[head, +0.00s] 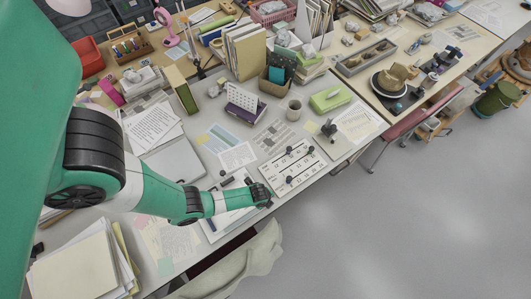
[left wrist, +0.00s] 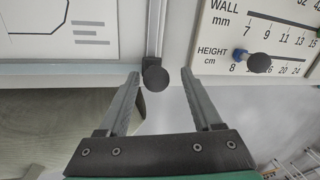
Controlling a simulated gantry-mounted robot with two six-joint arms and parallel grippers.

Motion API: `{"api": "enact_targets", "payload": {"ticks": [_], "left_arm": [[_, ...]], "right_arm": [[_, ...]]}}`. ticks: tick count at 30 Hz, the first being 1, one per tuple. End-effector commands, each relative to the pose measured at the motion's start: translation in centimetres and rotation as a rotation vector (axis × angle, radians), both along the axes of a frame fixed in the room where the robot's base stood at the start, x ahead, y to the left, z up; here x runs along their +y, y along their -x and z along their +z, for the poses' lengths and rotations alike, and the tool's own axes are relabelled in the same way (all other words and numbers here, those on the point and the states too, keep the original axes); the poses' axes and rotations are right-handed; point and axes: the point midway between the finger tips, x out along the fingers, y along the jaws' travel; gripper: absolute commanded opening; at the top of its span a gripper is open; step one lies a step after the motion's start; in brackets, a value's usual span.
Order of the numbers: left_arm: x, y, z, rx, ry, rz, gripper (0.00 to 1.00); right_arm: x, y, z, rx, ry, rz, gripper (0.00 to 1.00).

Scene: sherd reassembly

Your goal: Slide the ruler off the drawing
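The drawing (left wrist: 62,35), a white sheet with a black outline and grey lines, is at the upper left of the left wrist view. It also shows partly under my left arm in the head view (head: 222,222). A thin grey strip (left wrist: 155,30), which looks like the ruler, runs away from the table's front edge just right of the sheet. A dark round knob (left wrist: 155,78) is at its near end. My left gripper (left wrist: 160,78) is open, with its fingertips on either side of the knob and apart from it. In the head view my left gripper (head: 263,194) hides that spot.
A white scale board (head: 292,167) with dark knobs lies to the right. A laptop-like grey slab (head: 174,160) and paper stacks (head: 80,268) are left. A pale cloth (head: 245,262) hangs at the front edge. Open floor lies to the right.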

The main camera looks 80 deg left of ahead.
Motion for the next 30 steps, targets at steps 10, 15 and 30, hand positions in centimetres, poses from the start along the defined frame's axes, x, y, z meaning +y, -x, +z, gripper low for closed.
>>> {"api": "enact_targets", "payload": {"ticks": [10,15,30], "left_arm": [[-0.1,0.4,1.3,0.005,0.0,-0.001,0.66],[-0.5,1.0,5.3,0.007,-0.001,-0.003,0.66],[-1.3,2.1,11.5,0.004,0.0,-0.002,0.66]], "right_arm": [[0.0,0.0,1.0,0.0,0.0,0.0,0.5],[0.0,0.0,4.2,0.0,0.0,0.0,0.5],[0.0,0.0,10.2,0.0,0.0,0.0,0.5]]}}
